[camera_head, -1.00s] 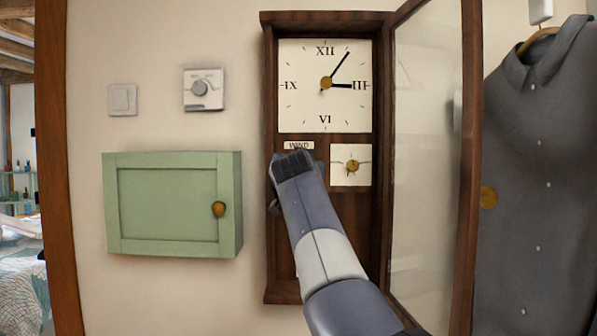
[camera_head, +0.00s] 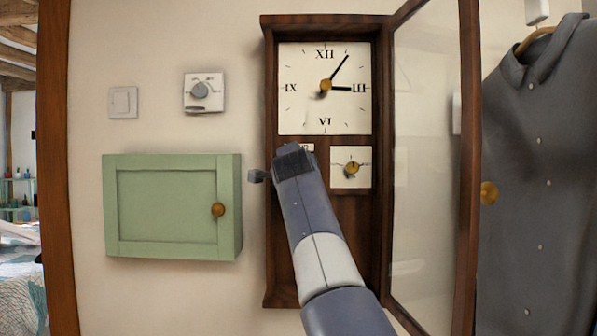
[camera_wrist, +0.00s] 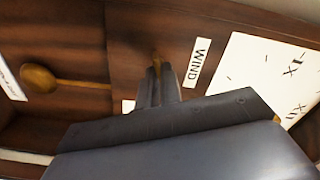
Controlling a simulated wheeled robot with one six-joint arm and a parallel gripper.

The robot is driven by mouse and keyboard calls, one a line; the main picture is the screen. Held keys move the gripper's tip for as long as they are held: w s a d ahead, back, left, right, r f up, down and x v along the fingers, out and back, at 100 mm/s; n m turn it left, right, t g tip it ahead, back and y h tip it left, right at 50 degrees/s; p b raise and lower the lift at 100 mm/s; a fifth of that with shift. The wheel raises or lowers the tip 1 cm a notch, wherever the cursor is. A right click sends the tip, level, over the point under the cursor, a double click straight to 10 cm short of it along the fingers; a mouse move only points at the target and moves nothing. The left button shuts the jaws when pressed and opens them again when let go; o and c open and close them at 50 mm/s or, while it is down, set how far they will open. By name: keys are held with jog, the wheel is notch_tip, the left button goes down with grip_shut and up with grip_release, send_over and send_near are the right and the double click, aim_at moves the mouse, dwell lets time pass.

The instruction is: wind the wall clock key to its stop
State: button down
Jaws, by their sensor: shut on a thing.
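The wall clock (camera_head: 271,230) is a dark wooden case with a white dial (camera_head: 300,110), and its glass door (camera_head: 425,150) stands open to the right. The WIND label (camera_wrist: 198,62) shows in the wrist view; in the head view my arm covers most of it. The small brass winding key (camera_wrist: 155,61) shows at the tips of my gripper (camera_wrist: 158,74), against the dark wood beside the label. My gripper is shut on the key. Its fingers mostly hide the key, so its turn angle cannot be read. In the head view the key is hidden behind my wrist.
A smaller dial with a brass knob (camera_head: 351,169) sits right of my wrist. A brass pendulum (camera_wrist: 40,78) hangs inside the case. A green cabinet (camera_head: 170,205), a thermostat-like dial (camera_head: 203,92) and a switch (camera_head: 123,102) are at left. A grey shirt (camera_head: 545,180) hangs at right.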

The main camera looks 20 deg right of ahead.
jog(key=shift+w+f+m, duration=0.1)
jog(key=shift+f+m, duration=0.05)
jog(key=shift+m, duration=1.15)
jog(key=c, duration=1.6)
grip_release()
jog(key=b+v, duration=0.3)
jog(key=v, duration=0.8)
jog(key=shift+d, duration=0.1)
jog(key=p+x, duration=0.2)
jog(key=x, duration=0.9)
jog(key=shift+p, duration=0.35)
